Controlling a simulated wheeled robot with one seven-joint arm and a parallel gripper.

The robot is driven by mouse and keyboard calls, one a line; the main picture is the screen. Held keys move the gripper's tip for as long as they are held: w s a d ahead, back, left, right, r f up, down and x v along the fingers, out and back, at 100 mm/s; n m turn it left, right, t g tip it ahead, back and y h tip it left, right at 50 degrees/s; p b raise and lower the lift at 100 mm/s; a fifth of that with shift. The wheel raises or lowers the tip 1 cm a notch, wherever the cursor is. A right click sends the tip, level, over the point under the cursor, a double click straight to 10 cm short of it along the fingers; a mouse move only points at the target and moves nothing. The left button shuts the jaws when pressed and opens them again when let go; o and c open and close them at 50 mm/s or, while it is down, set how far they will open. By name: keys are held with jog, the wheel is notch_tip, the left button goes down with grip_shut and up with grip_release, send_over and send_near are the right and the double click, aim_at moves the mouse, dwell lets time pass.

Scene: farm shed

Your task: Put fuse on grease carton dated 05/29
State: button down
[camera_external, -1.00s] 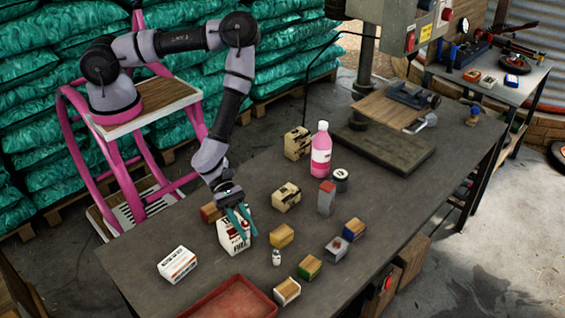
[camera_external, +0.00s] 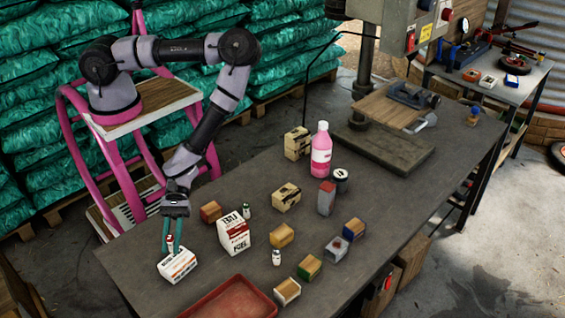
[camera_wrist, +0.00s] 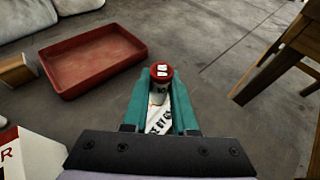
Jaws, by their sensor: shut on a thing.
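My gripper (camera_external: 174,236) is shut on the fuse (camera_external: 170,243), a small cylinder with a red top. In the wrist view the fuse (camera_wrist: 161,72) is upright between the teal fingers. It is over a low white carton (camera_external: 177,268) with dark and red print, near the table's left edge. The carton's print also shows between the fingers in the wrist view (camera_wrist: 158,120). I cannot tell whether the fuse touches the carton. A taller white and red carton (camera_external: 234,235) stands to the right. Dates on both are too small to read.
A red tray (camera_external: 232,299) lies at the table's front. Two small white cylinders (camera_external: 276,257) (camera_external: 247,211) stand near the tall carton. Several small blocks and boxes and a pink bottle (camera_external: 321,150) are further right. The table around the low carton is mostly clear.

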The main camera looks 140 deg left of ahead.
jog(key=shift+f, duration=1.85)
jog(key=c, duration=0.7)
grip_release()
jog(key=shift+f, duration=0.15)
